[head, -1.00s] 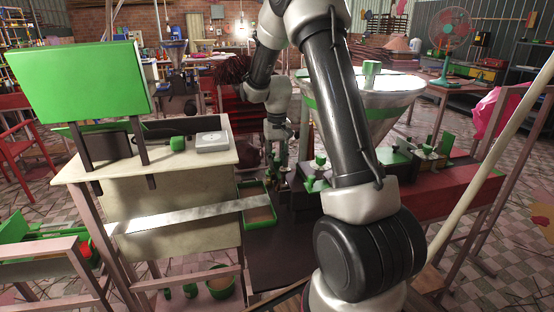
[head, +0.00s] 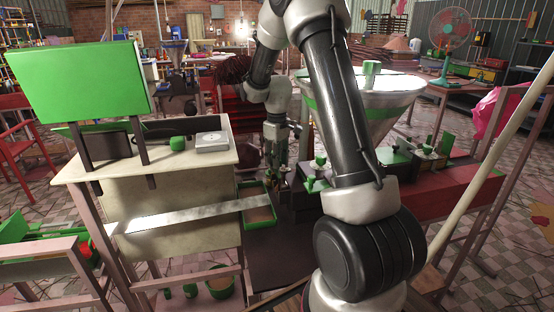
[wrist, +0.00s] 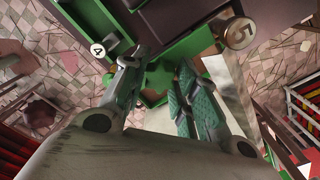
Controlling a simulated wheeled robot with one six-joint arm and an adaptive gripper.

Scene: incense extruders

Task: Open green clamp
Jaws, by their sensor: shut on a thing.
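In the wrist view my gripper (wrist: 162,70) has its two grey-green fingers on either side of a green clamp part (wrist: 158,77), and is shut on it. The clamp part sits below a dark machine body with green edges. In the head view my gripper (head: 279,178) reaches down at the machine's front end, beside the green tray. The clamp itself is too small and covered to make out there. Other green fittings (head: 315,184) show just right of my gripper.
A green tray (head: 246,189) with brown material lies left of my gripper, near a metal strip (head: 180,218). A large funnel hopper (head: 388,104) stands to the right. A cream cabinet (head: 170,195) stands left.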

